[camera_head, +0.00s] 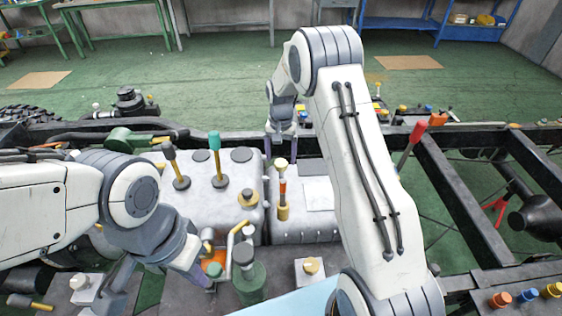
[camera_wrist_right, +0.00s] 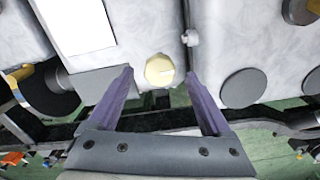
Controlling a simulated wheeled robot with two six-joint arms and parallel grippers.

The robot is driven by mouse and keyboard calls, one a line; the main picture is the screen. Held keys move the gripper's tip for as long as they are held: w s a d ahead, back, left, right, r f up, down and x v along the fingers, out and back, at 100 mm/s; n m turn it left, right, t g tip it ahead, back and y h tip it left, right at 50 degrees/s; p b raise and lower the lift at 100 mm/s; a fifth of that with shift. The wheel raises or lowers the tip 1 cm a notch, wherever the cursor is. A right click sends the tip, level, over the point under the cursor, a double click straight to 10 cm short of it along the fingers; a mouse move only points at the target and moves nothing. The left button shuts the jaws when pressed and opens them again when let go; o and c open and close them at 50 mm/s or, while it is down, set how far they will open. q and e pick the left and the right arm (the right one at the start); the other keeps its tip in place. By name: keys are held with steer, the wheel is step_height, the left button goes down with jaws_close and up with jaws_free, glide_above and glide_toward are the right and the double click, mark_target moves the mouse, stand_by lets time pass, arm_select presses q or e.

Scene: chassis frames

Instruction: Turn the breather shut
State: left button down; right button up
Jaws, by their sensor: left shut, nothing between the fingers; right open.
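A small cream round cap (camera_head: 281,162) stands on the grey tank in the middle of the head view, and it may be the breather. In the right wrist view the cream cap (camera_wrist_right: 159,70) appears between the two purple fingertips. My right gripper (camera_head: 280,142) is open beside the cap, and it also shows in the right wrist view (camera_wrist_right: 160,77). I cannot tell whether either finger touches the cap. My left gripper (camera_head: 203,281) is shut and empty, low at the left, close to a green-topped orange fitting (camera_head: 213,269).
A red-handled lever (camera_head: 417,134) stands right of my right arm. A green bottle (camera_head: 249,285) stands at the front. Black chassis rails (camera_head: 462,205) run at the right.

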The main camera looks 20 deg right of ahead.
mark_target(280, 164)
step_height(280, 164, up, 8)
steer(key=b, duration=0.1)
steer(key=shift+f, duration=0.1)
stand_by(0.3)
steer(key=s+a+r+n, duration=0.3)
steer(key=s+a+r, duration=0.1)
steer(key=s+a, duration=0.4)
steer(key=s+a+r+n, duration=0.3)
steer(key=s+a+n, duration=0.1)
steer(key=s+a, duration=0.4)
steer(key=s+a+n+y, duration=0.1)
steer(key=s+n, duration=0.5)
steer(key=s, duration=1.4)
steer(key=shift+a+f+n, duration=0.25)
steer(key=shift+a+n, duration=0.05)
steer(key=shift+n, duration=0.1)
steer(key=shift+s, duration=0.1)
